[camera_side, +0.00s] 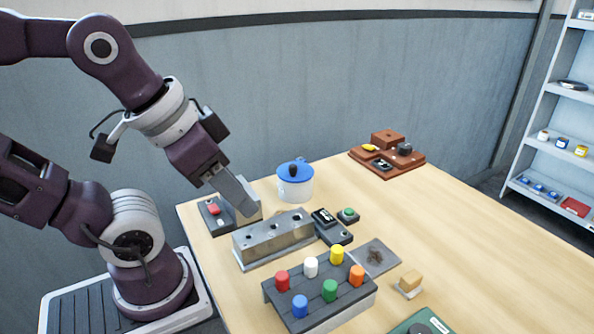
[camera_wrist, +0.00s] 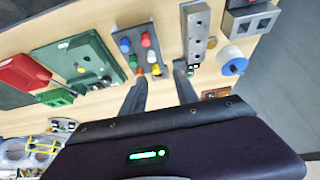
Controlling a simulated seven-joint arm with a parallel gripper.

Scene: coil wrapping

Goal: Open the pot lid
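The pot is a white cylinder (camera_side: 296,190) with a blue lid (camera_side: 286,169) and a dark knob on top, standing at the back of the table in the side view. The lid looks seated on the pot. In the wrist view the pot (camera_wrist: 232,62) is right of the fingers, with blue showing at its edge. My gripper (camera_side: 245,205) is left of the pot in the side view, angled downward and apart from it. In the wrist view my gripper's two fingers (camera_wrist: 160,69) are spread with nothing between them.
A metal block with holes (camera_side: 272,240) stands in front of the pot. A dark rack with several coloured pegs (camera_side: 320,298) is nearer. A box with a red button (camera_side: 213,209) sits beside my gripper. A brown tray (camera_side: 411,166) lies back right. Table space right of the pot is clear.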

